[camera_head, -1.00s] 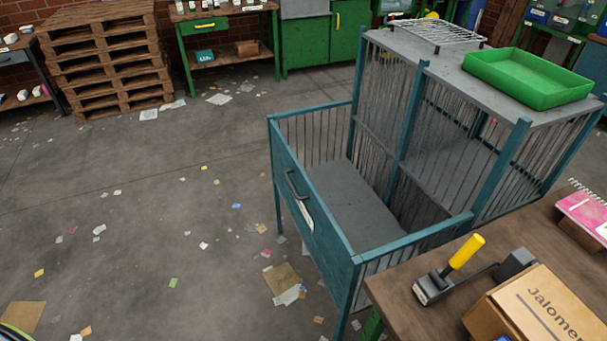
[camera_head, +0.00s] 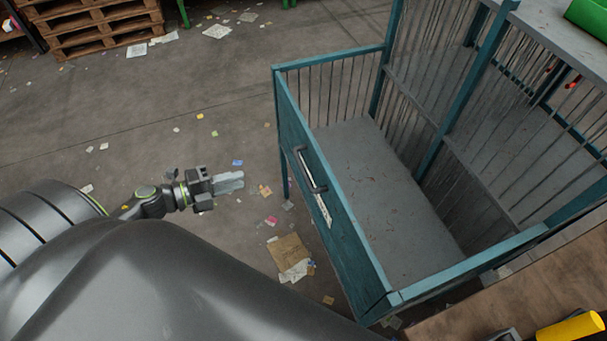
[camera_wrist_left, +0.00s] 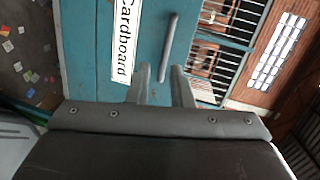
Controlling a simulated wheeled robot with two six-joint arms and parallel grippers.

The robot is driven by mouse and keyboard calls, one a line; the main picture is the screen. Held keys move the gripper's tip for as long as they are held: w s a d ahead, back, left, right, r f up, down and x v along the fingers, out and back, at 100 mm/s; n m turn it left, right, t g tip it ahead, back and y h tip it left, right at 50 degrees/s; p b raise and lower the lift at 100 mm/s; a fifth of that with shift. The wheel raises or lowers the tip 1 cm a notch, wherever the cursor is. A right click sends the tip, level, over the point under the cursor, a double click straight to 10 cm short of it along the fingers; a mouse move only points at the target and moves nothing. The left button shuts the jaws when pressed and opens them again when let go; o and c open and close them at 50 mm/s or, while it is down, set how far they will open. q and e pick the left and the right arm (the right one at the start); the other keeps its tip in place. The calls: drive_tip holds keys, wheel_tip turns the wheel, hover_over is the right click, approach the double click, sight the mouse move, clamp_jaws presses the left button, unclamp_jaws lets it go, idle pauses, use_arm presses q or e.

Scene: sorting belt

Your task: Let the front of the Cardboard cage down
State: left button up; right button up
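The Cardboard cage is a teal metal frame with wire-bar sides and a grey floor (camera_head: 375,185). Its solid teal front (camera_head: 345,255) stands upright and carries a dark bar handle (camera_head: 310,170) and a white label. In the left wrist view the label (camera_wrist_left: 126,40) reads "Cardboard", and the handle (camera_wrist_left: 168,48) lies just ahead of the fingertips. My left gripper (camera_head: 232,182) is left of the front, apart from it and pointing towards it. In the left wrist view its two fingers (camera_wrist_left: 161,72) are spread with nothing between them. My right gripper is not in view.
A wooden table (camera_head: 500,300) with a yellow-handled tool (camera_head: 570,327) stands close at the lower right. A green tray (camera_head: 590,20) sits on the cage's upper shelf. Pallets (camera_head: 95,20) are stacked at the back left. The floor left of the cage is open, with scattered paper.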

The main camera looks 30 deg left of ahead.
sight(303, 170)
use_arm(q)
drive_tip(key=shift+w+d+f+m+g+h+p, duration=0.2)
drive_tip(key=shift+w+d+f+m+h+p, duration=0.15)
drive_tip(key=shift+w+d, duration=1.75)
drive_tip(key=shift+w+d+f+m+g+h+p, duration=0.1)
drive_tip(key=shift+w+d+f+m+g+p, duration=0.25)
drive_tip(key=shift+w+d, duration=1.75)
drive_tip(key=shift+w+d+f+m+g+h+p, duration=0.1)
drive_tip(key=shift+w+d+f+m+h+p, duration=0.25)
drive_tip(key=shift+w+d, duration=1.75)
drive_tip(key=shift+s+d+r, duration=0.15)
drive_tip(key=shift+s+d, duration=0.15)
drive_tip(key=shift+s, duration=0.1)
drive_tip(key=shift+c, duration=0.4)
clamp_jaws()
